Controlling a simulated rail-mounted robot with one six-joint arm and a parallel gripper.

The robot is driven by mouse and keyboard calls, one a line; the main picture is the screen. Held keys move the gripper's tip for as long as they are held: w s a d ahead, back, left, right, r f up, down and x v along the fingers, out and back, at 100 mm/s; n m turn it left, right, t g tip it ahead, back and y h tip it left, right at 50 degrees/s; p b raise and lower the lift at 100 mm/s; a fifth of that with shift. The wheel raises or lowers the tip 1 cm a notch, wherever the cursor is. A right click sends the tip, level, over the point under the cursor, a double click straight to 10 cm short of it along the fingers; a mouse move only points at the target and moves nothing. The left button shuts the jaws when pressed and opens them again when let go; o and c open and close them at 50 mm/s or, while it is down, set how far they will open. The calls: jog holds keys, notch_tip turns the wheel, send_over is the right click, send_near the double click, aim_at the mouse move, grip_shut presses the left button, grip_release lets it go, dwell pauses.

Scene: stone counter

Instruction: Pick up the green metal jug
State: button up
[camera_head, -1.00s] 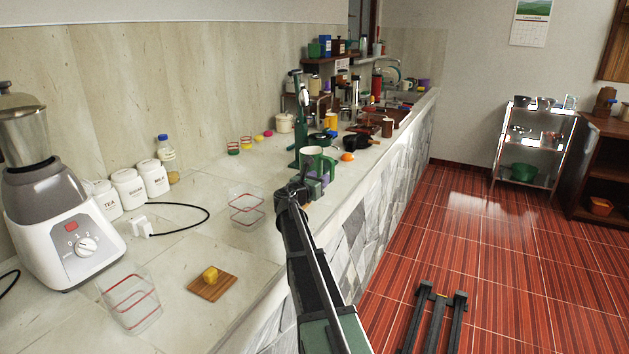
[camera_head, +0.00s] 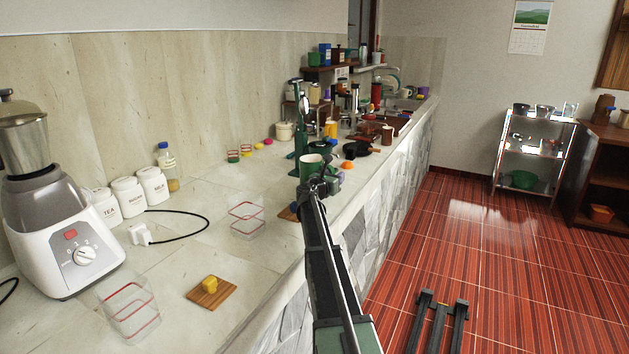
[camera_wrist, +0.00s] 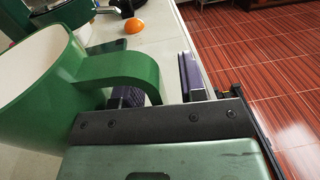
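The green metal jug (camera_head: 312,164) stands on the counter in the head view, partly hidden by my arm. In the wrist view the jug (camera_wrist: 38,92), with a pale inside, fills the left side, its green handle (camera_wrist: 135,70) reaching right. My gripper (camera_wrist: 158,86) is open, with purple pads on its fingers. The left finger shows through the handle loop. The right finger is to the right of the handle, with a gap between them. In the head view my gripper (camera_head: 326,180) is beside the jug, its fingers hard to make out.
Red-rimmed clear containers (camera_head: 246,219) and a wooden board (camera_head: 211,292) are nearer. The counter's right edge is close to the jug.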

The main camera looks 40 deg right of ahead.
grip_shut()
jog(key=shift+r, duration=0.15)
dwell(0.4)
notch_tip(320, 180, up, 20)
jog(key=p, duration=2)
